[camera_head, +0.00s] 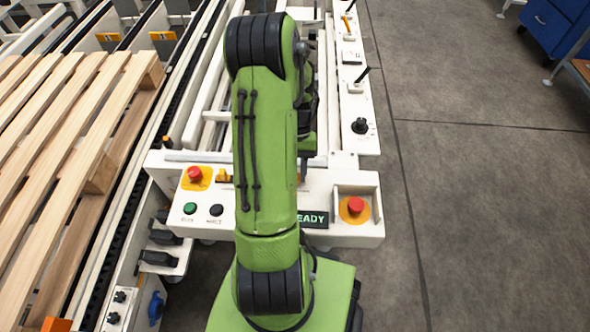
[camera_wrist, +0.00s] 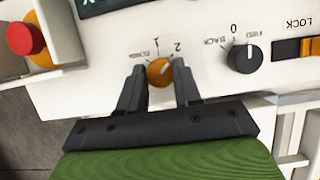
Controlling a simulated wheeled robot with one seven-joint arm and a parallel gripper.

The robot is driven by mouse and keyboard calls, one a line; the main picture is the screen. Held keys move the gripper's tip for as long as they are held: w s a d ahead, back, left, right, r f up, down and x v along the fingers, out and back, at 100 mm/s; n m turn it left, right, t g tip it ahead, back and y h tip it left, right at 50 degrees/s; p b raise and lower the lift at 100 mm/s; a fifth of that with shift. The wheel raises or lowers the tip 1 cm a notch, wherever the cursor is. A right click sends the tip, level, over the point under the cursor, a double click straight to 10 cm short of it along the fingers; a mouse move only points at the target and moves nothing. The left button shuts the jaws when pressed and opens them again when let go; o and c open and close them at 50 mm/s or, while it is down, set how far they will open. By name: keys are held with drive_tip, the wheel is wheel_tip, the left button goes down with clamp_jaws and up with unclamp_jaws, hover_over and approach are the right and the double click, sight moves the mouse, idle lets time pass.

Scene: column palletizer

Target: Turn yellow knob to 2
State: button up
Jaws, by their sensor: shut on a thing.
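The yellow knob (camera_wrist: 159,71) sits on the white panel in the wrist view, between the two fingers of my gripper (camera_wrist: 158,78). The fingers are shut on its sides. Marks around it, upside down here, include a 1 near its top and a 2 to the upper right; a small word is at the upper left. I cannot clearly tell which mark the knob points at. In the head view my green arm covers the gripper and the knob.
Beside the knob are a black selector knob (camera_wrist: 244,57), an orange LOCK switch (camera_wrist: 312,47) and a red emergency button (camera_wrist: 24,38). The head view shows a READY display (camera_head: 313,219), green (camera_head: 190,208) and black (camera_head: 216,210) buttons, and a wooden pallet (camera_head: 60,150) left.

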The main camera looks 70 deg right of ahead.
drive_tip(key=o, duration=1)
drive_tip(key=shift+o, duration=0.2)
drive_tip(key=shift+d+r, duration=0.1)
drive_tip(key=p+v, duration=0.5)
drive_tip(key=v, duration=1)
drive_tip(key=shift+r, duration=0.25)
